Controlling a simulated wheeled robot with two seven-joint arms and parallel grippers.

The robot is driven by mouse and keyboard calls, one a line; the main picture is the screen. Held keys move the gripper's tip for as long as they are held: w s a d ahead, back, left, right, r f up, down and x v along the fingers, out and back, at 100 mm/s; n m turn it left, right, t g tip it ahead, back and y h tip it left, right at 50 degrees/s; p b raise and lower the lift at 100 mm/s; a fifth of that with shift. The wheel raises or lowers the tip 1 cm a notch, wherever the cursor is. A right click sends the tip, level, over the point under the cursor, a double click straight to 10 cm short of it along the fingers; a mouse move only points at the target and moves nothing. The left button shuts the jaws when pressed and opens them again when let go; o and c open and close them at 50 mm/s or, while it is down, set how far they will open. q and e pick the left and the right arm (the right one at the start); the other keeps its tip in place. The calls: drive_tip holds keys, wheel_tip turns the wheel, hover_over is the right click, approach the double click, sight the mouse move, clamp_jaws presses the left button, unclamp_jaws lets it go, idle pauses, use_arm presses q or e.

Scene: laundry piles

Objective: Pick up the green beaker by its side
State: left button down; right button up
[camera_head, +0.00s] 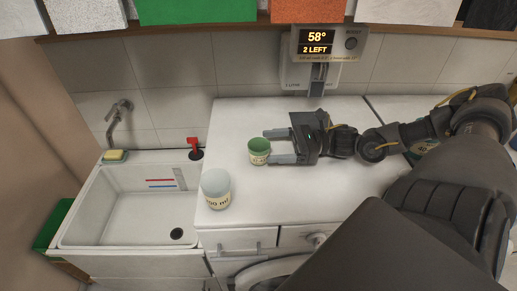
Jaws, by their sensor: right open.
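The small green beaker (259,151) stands upright on the white counter, green inside with a pale label band on its front. My right gripper (277,146) reaches in from the right with its fingers pointing left. It is open, and its fingertips are at the beaker's right side, one toward the back and one toward the front. Whether the fingers touch the beaker I cannot tell. My left gripper does not show.
A larger white beaker (216,188) stands at the front left of the green one. A sink (130,205) with a tap (117,118) lies left. A red-handled item (194,148) stands by the sink's back corner. A wall dispenser (322,60) reads 58° and 2 LEFT. Counter (238,115) behind is clear.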

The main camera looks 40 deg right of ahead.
sight(267, 144)
drive_tip(key=b+x, duration=0.1)
drive_tip(key=x, duration=0.1)
drive_tip(key=shift+w+a+r, duration=0.1)
drive_tip(key=shift+w+a, duration=0.1)
drive_tip(key=shift+w, duration=0.25)
drive_tip(key=shift+x, duration=0.8)
drive_tip(key=shift+s+a, duration=0.1)
drive_tip(key=c, duration=1)
drive_tip(key=shift+c, duration=0.2)
